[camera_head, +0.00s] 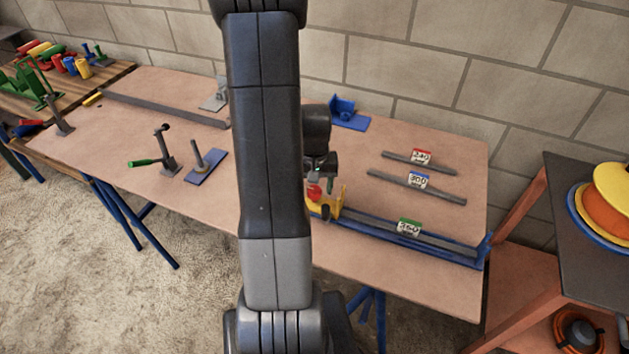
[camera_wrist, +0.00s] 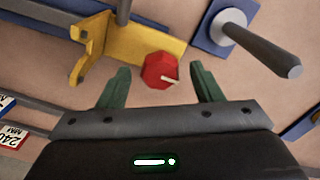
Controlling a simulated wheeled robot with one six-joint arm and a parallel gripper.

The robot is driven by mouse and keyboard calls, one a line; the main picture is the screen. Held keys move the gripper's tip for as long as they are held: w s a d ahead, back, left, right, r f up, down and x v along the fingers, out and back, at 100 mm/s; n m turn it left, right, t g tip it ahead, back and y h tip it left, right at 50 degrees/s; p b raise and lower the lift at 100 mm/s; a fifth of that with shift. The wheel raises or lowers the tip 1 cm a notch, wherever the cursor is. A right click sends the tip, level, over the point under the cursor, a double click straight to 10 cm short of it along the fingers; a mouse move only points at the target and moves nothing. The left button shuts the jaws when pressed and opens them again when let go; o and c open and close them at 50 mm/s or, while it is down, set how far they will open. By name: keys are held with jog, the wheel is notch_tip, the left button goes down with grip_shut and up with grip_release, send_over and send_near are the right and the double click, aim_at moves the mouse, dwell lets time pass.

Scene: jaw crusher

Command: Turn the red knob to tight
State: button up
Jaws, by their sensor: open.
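The red knob (camera_wrist: 158,71) is faceted and has a pale pointer line toward its lower right. It sits on a yellow bracket (camera_wrist: 117,40). In the head view the knob (camera_head: 314,192) shows just right of my arm, with the bracket (camera_head: 338,202) beside it. My gripper (camera_wrist: 158,80) is open, with one green finger on each side of the knob and visible gaps between. In the head view my gripper (camera_head: 322,170) is above the knob, partly hidden by my arm. Any mark for tight cannot be made out.
A blue rail (camera_head: 440,247) carries a bar labelled 350. Bars labelled 240 (camera_head: 422,157) and 300 (camera_head: 418,181) lie behind it. A grey post on a blue plate (camera_wrist: 222,28) stands close to the knob. A blue bracket (camera_head: 345,113) sits at the back.

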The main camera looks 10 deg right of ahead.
aim_at(314, 189)
notch_tip(314, 189, up, 14)
dwell(0.5)
jog(key=shift+f, duration=0.15)
notch_tip(314, 189, down, 14)
jog(key=shift+r, duration=0.1)
dwell(0.6)
dwell(0.4)
